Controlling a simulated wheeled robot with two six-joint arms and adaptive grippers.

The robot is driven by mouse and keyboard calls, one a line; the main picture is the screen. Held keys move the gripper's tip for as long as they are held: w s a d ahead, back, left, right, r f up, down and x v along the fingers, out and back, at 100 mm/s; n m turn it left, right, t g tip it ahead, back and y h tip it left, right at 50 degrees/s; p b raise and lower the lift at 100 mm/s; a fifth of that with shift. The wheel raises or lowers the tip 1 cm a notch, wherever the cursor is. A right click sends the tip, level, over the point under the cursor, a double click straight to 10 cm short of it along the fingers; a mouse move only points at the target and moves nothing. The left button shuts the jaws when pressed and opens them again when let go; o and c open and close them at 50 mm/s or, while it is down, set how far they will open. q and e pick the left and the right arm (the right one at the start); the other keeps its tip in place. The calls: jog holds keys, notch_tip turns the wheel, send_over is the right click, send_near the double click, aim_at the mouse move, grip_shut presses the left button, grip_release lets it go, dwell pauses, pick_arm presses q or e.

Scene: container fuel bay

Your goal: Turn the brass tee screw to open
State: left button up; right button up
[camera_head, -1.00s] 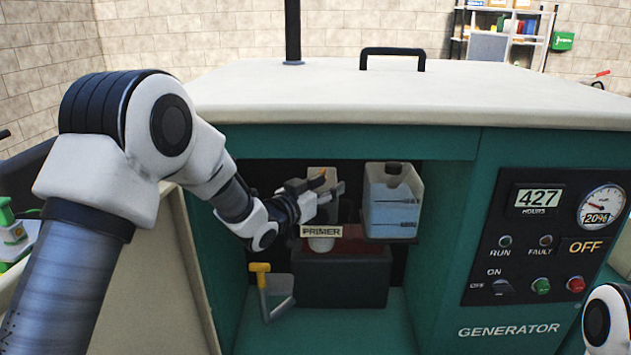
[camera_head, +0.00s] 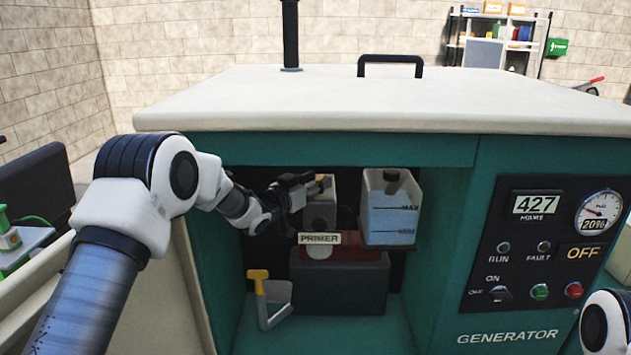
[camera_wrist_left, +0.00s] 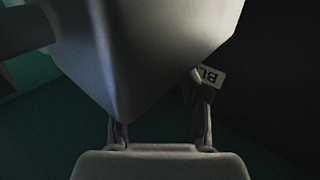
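A small brass-orange piece (camera_head: 322,183), which looks like the tee screw, shows at the top of the grey primer housing (camera_head: 320,212) inside the generator's bay. My left gripper (camera_head: 312,187) is at this piece, from the left. In the left wrist view my left gripper's fingers (camera_wrist_left: 160,128) stand apart, with their tips partly hidden behind a large grey block (camera_wrist_left: 150,50). The screw cannot be made out there, and contact with it cannot be told. A tag reading "BL" (camera_wrist_left: 212,77) shows beside the right finger. My right gripper is out of view; only part of that arm shows.
A "PRIMER" label (camera_head: 319,239) is below the housing. A tank of blue liquid (camera_head: 391,208) hangs to its right. A clear cup with a yellow handle (camera_head: 270,298) stands on the bay floor. The control panel (camera_head: 540,245) is at the right. The bay's top edge lies above my arm.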

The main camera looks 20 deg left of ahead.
pick_arm(q)
jog(key=shift+a, duration=0.1)
grip_shut()
jog(key=shift+f, duration=0.15)
dwell(0.8)
jog(key=shift+o, duration=1)
grip_release()
jog(key=shift+o, duration=0.3)
jog(key=shift+d, duration=0.2)
jog(key=shift+a, duration=0.15)
jog(key=v, duration=0.7)
jog(key=shift+s, duration=0.25)
